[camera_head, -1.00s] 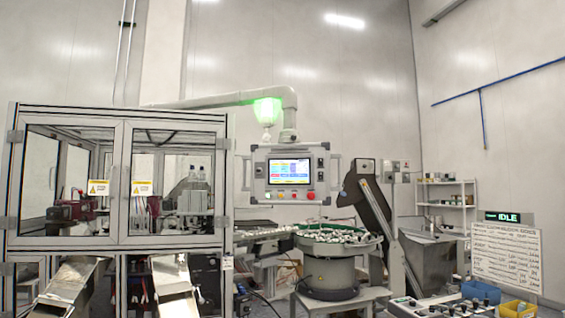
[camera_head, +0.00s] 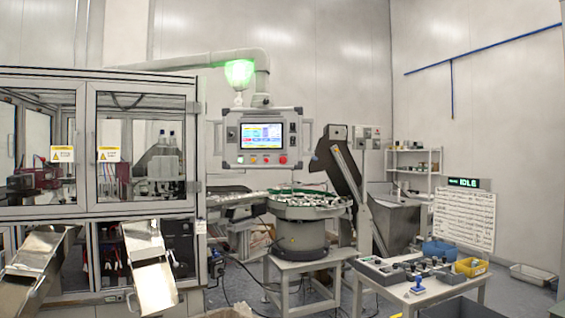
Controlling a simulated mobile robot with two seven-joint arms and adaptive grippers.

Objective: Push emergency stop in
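A control panel with a lit screen (camera_head: 261,136) hangs from a grey overhead pipe in the middle of the view. A row of small buttons sits below the screen. The red button (camera_head: 283,159) at the right end of this row looks like the emergency stop, but it is too small to tell whether it is in or out. Neither of my grippers is in view.
A glazed machine cabinet (camera_head: 140,209) with metal chutes fills the left. A bowl feeder (camera_head: 300,235) stands below the panel. A sign reads IDLE (camera_head: 463,183).

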